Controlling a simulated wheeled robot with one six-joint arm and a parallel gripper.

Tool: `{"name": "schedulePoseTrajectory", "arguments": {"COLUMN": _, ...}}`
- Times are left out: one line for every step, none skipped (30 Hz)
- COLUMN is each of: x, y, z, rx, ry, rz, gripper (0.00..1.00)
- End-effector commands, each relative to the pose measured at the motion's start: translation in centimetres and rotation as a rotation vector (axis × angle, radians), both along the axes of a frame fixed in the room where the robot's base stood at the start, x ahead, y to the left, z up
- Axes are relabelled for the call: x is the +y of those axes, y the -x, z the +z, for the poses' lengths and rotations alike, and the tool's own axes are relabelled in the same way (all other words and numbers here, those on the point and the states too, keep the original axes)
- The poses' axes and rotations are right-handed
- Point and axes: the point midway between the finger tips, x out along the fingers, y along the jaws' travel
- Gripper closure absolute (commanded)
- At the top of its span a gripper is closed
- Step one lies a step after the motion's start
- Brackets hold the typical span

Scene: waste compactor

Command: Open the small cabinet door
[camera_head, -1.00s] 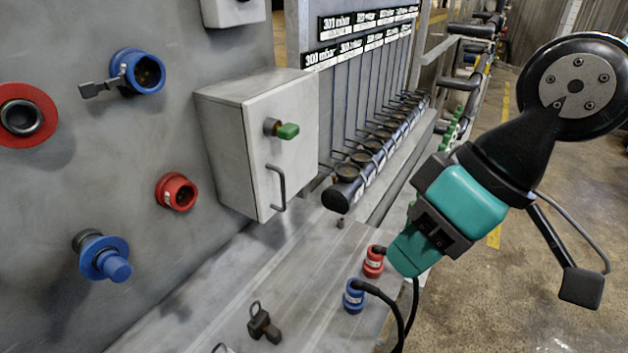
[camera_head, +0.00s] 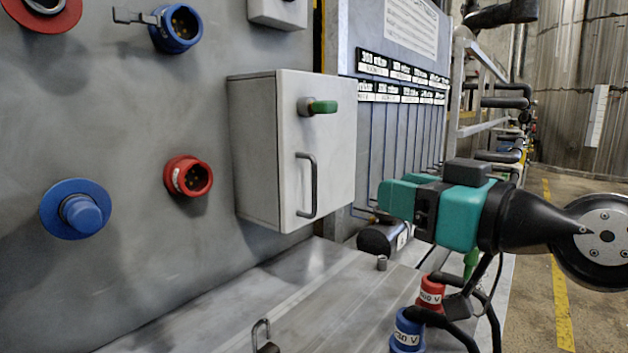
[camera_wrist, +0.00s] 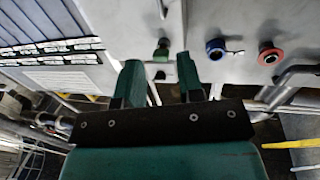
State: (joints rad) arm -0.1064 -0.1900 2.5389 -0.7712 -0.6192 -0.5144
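The small cabinet (camera_head: 258,150) is a pale grey box on the grey wall, left of centre in the head view. Its door (camera_head: 338,150) looks closed. The door carries a green-handled latch (camera_head: 320,107) pointing right, and a dark upright bar handle (camera_head: 308,185) lower down. My teal gripper (camera_head: 386,198) is to the right of the door, apart from it, with its fingers pointing left towards it. In the wrist view my gripper (camera_wrist: 157,66) has its two fingers apart and nothing between them. The green latch (camera_wrist: 161,48) shows beyond the fingertips there.
Blue and red sockets (camera_head: 188,176) stick out of the wall left of the cabinet. A metal ledge (camera_head: 300,285) runs below it. Red and blue plugs (camera_head: 407,330) with black cables stand under my gripper. A gauge rack (camera_head: 400,110) is behind, right of the cabinet.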

Motion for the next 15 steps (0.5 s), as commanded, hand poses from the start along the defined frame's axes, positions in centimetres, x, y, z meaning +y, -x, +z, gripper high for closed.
{"name": "schedulePoseTrajectory", "arguments": {"x": 0.5, "y": -0.5, "z": 0.5, "rx": 0.005, "ry": 0.000, "rz": 0.004, "gripper": 0.65}}
{"name": "schedulePoseTrajectory", "arguments": {"x": 0.8, "y": -0.8, "z": 0.5, "rx": 0.007, "ry": 0.001, "rz": 0.006, "gripper": 0.65}}
{"name": "schedulePoseTrajectory", "arguments": {"x": 1.3, "y": -1.2, "z": 0.5, "rx": 0.008, "ry": 0.002, "rz": 0.006, "gripper": 0.65}}
{"name": "schedulePoseTrajectory", "arguments": {"x": 1.6, "y": -1.5, "z": 0.5, "rx": 0.008, "ry": 0.003, "rz": 0.006, "gripper": 0.65}}
{"name": "schedulePoseTrajectory", "arguments": {"x": 1.7, "y": -1.7, "z": 0.7, "rx": 0.009, "ry": 0.004, "rz": 0.008, "gripper": 0.65}}
{"name": "schedulePoseTrajectory", "arguments": {"x": 1.9, "y": -1.9, "z": 0.7, "rx": 0.008, "ry": 0.003, "rz": 0.011, "gripper": 0.65}}
{"name": "schedulePoseTrajectory", "arguments": {"x": 2.1, "y": -2.1, "z": 0.7, "rx": 0.007, "ry": 0.004, "rz": 0.014, "gripper": 0.65}}
{"name": "schedulePoseTrajectory", "arguments": {"x": 2.2, "y": -2.2, "z": 0.8, "rx": 0.007, "ry": 0.003, "rz": 0.016, "gripper": 0.65}}
{"name": "schedulePoseTrajectory", "arguments": {"x": 2.4, "y": -2.4, "z": 0.7, "rx": 0.006, "ry": 0.004, "rz": 0.017, "gripper": 0.65}}
{"name": "schedulePoseTrajectory", "arguments": {"x": 2.6, "y": -2.6, "z": 0.7, "rx": 0.007, "ry": 0.003, "rz": 0.018, "gripper": 0.65}}
{"name": "schedulePoseTrajectory", "arguments": {"x": 2.7, "y": -2.7, "z": 0.7, "rx": 0.007, "ry": 0.002, "rz": 0.017, "gripper": 0.65}}
{"name": "schedulePoseTrajectory", "arguments": {"x": 2.9, "y": -2.9, "z": 0.7, "rx": 0.007, "ry": 0.002, "rz": 0.016, "gripper": 0.65}}
{"name": "schedulePoseTrajectory", "arguments": {"x": 3.0, "y": -3.1, "z": 0.7, "rx": 0.008, "ry": 0.002, "rz": 0.013, "gripper": 0.65}}
{"name": "schedulePoseTrajectory", "arguments": {"x": 3.0, "y": -3.2, "z": 0.7, "rx": 0.009, "ry": 0.002, "rz": 0.011, "gripper": 0.65}}
{"name": "schedulePoseTrajectory", "arguments": {"x": 3.1, "y": -3.4, "z": 0.7, "rx": 0.010, "ry": 0.002, "rz": 0.006, "gripper": 0.65}}
